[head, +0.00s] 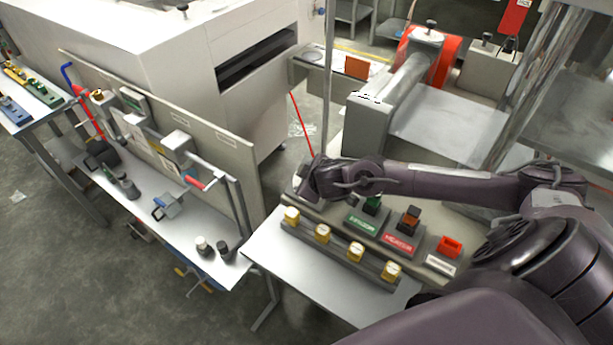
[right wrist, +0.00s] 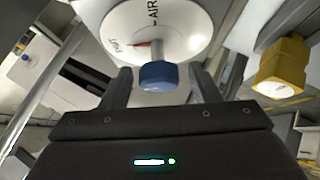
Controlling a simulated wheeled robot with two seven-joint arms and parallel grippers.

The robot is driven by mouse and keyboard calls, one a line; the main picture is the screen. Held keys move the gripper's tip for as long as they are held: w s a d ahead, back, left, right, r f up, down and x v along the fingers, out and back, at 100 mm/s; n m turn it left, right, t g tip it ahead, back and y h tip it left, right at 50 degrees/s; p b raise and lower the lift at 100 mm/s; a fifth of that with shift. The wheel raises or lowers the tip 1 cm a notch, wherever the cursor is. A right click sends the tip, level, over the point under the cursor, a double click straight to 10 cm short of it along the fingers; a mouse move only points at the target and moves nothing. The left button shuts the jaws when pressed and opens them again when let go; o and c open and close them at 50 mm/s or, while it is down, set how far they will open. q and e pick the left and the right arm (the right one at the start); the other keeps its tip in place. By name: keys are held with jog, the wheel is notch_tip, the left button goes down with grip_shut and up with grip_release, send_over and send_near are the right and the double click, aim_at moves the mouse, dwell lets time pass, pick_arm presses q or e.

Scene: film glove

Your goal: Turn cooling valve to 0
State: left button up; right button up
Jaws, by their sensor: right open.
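In the right wrist view a round white dial (right wrist: 188,20) carries the word AIR and a red pointer. A blue knob (right wrist: 158,76) stands out in front of it. My right gripper (right wrist: 160,88) is open, with one finger on each side of the blue knob; I cannot tell whether either touches it. No 0 mark is readable on the dial. In the head view my right wrist (head: 325,180) reaches over the far left end of the control panel, and the blue knob and dial are not discernible there. My left gripper is not in view.
A yellow knob (right wrist: 283,65) is close to the right in the right wrist view. In the head view several yellow knobs (head: 322,233) line the panel front, beside a green switch (head: 362,222), a red switch (head: 400,242) and a red-topped switch (head: 449,246). A bench (head: 150,215) stands left.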

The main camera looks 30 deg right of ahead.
jog(key=v, duration=0.7)
jog(key=shift+s+r, duration=0.25)
jog(key=shift+s, duration=0.1)
jog(key=shift+p, duration=0.3)
